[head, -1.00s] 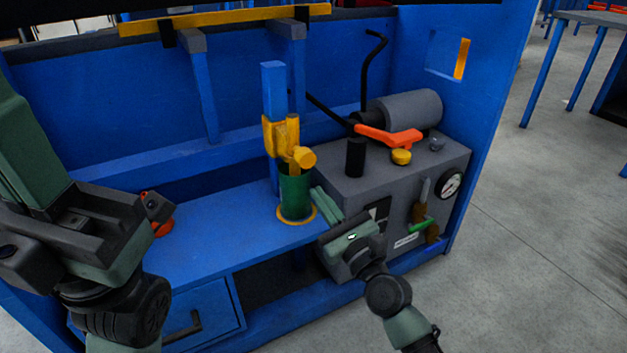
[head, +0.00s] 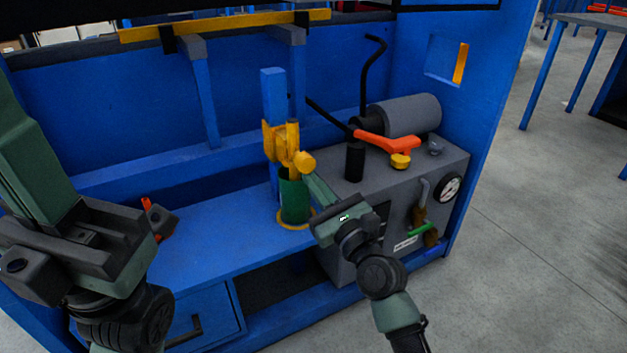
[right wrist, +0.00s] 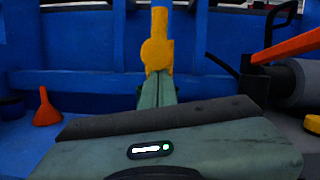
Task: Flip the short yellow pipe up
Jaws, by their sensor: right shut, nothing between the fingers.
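The short yellow pipe (head: 304,161) is a stub with a round end, sticking out sideways from the yellow fitting (head: 280,140) above the green cylinder (head: 294,198). In the right wrist view the yellow pipe (right wrist: 157,52) stands straight beyond the fingertips. My right gripper (head: 306,177) is shut and empty, its fingertips just below the stub's end. Whether they touch it I cannot tell. The shut fingers also show in the right wrist view (right wrist: 158,82). My left gripper (head: 150,225) is at the left over the blue bench; its finger opening is not clear.
A grey box (head: 350,200) with a gauge (head: 449,188) stands right of the cylinder. It carries a black post and an orange handle (head: 388,142). A blue post (head: 273,95) rises behind the fitting.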

